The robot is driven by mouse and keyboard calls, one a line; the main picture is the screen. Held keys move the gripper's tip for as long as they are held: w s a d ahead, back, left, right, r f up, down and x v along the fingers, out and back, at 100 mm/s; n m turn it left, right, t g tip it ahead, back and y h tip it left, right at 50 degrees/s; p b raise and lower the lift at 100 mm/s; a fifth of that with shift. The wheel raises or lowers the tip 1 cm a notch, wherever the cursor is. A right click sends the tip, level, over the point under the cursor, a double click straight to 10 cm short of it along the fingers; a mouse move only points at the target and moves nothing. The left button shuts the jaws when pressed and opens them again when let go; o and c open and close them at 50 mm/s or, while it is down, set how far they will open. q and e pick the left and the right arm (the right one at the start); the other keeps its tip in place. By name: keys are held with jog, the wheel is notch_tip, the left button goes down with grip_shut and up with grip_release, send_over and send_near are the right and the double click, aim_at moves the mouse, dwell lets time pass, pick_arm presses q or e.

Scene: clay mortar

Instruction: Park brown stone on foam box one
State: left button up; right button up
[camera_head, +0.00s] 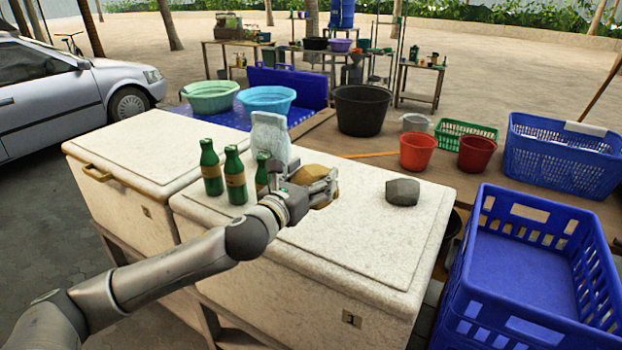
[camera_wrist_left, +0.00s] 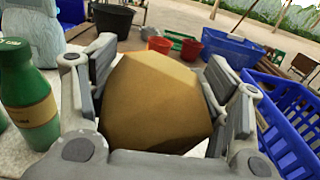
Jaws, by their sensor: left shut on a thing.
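The brown stone (camera_head: 307,174) is a tan, faceted lump at the back of the right white foam box (camera_head: 335,255). My left gripper (camera_head: 322,186) is shut on it, and the stone fills the space between both finger pads in the left wrist view (camera_wrist_left: 158,105). The stone is at or just above the lid; I cannot tell whether it touches. A second white foam box (camera_head: 125,148) with a handle stands to the left. My right gripper is not in view.
Green bottles (camera_head: 211,168) and a pale bluish bag-like object (camera_head: 270,137) stand close by the gripper on the right box. A grey stone (camera_head: 402,191) lies to its right. A blue crate (camera_head: 524,262) stands at the right. The right box's front lid is clear.

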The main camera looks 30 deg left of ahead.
pick_arm(q)
jog(key=shift+w+d+f+p, duration=0.15)
jog(key=shift+w+d+f, duration=0.9)
jog(key=shift+d+f, duration=0.85)
jog(key=shift+w+d+f+p, duration=0.15)
jog(key=shift+w+d+f, duration=0.95)
jog(key=shift+d+f, duration=0.8)
jog(key=shift+w+d+f+p, duration=0.15)
jog(key=shift+w+d+f, duration=0.9)
jog(key=shift+d+f, duration=0.85)
jog(key=shift+a+f, duration=0.15)
jog(key=shift+a, duration=0.05)
jog(key=shift+f, duration=0.1)
jog(key=o, duration=1.5)
jog(key=shift+s+f, duration=0.1)
jog(key=shift+f, duration=0.2)
jog(key=o, duration=0.4)
jog(key=shift+r, duration=0.1)
